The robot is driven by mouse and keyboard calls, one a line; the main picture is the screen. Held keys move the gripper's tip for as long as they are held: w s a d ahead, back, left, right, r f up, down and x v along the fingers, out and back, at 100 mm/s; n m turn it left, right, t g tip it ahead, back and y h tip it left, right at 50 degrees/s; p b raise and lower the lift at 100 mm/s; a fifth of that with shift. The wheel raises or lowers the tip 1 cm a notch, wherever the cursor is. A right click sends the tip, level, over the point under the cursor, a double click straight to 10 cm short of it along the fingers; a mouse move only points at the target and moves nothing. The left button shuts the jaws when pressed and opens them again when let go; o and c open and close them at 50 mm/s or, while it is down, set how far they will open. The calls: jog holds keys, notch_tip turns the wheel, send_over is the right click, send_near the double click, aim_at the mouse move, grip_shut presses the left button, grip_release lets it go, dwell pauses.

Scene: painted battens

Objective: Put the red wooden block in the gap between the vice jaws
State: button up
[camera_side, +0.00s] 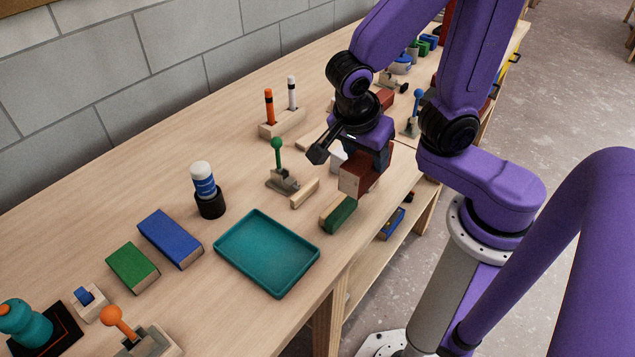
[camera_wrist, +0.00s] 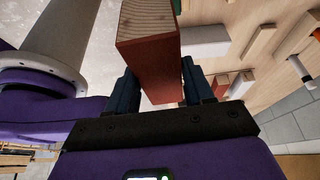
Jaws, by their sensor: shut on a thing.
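The red wooden block (camera_side: 371,178) has a pale end-grain face and hangs from my gripper (camera_side: 372,154), over the bench near its front edge. In the wrist view the block (camera_wrist: 150,62) sits between two dark blue fingers, which are shut on it. Its grain end points away from the palm. In the side view it overlaps the far end of a green block (camera_side: 338,213); I cannot tell whether they touch. I cannot pick out the vice jaws for certain. A lever-handled fixture with a green knob (camera_side: 278,145) stands left of my gripper.
A pale batten (camera_side: 304,193) lies left of the green block. A teal tray (camera_side: 231,263), a blue block (camera_side: 168,236), another green block (camera_side: 132,267) and a bottle in a black holder (camera_side: 209,206) stand nearer the camera. The bench's left part, along the wall, is clear.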

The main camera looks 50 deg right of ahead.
jog(key=shift+w+a+f, duration=0.35)
jog(key=shift+w+f, duration=1.2)
jog(key=shift+f, duration=0.3)
jog(key=shift+w+a+f, duration=0.35)
jog(key=shift+w+f, duration=1.2)
jog(key=shift+f, duration=0.3)
jog(key=shift+w+a+f, duration=0.35)
jog(key=shift+w+f, duration=1.2)
jog(key=shift+f, duration=0.3)
jog(key=shift+f, duration=0.6)
jog(key=o, duration=1.2)
jog(key=shift+o, duration=0.2)
jog(key=shift+r, duration=0.1)
